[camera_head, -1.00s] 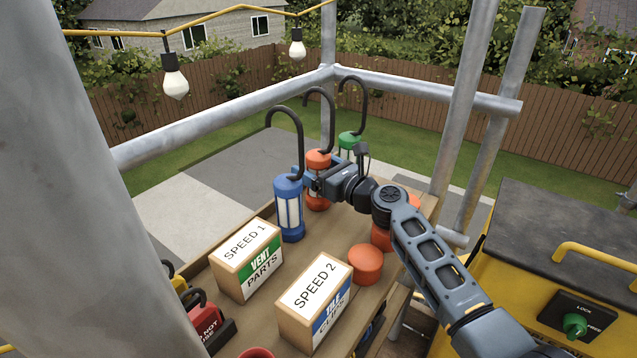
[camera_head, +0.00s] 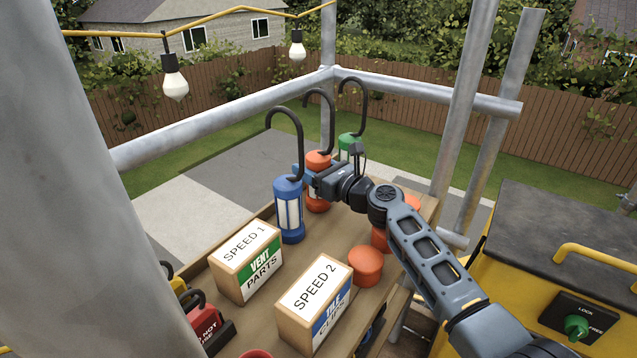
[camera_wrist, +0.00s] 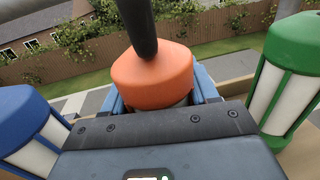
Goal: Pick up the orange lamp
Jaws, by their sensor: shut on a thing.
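The orange lamp (camera_head: 318,161) stands upright on the wooden platform, between a blue lamp (camera_head: 289,206) and a green lamp (camera_head: 347,143). It has an orange cap, a pale body and a black hook on top. My gripper (camera_head: 309,180) reaches it from the right and is shut on it. In the wrist view the orange cap (camera_wrist: 152,78) sits between my blue fingers, with the black hook rising from it. Its lower part is hidden behind my gripper in the wrist view.
The blue lamp (camera_wrist: 32,128) and the green lamp (camera_wrist: 287,80) flank my gripper closely. Boxes marked SPEED 1 (camera_head: 246,262) and SPEED 2 (camera_head: 314,303) and orange round pieces (camera_head: 366,264) stand nearer on the platform. Metal scaffold rails (camera_head: 415,88) run behind.

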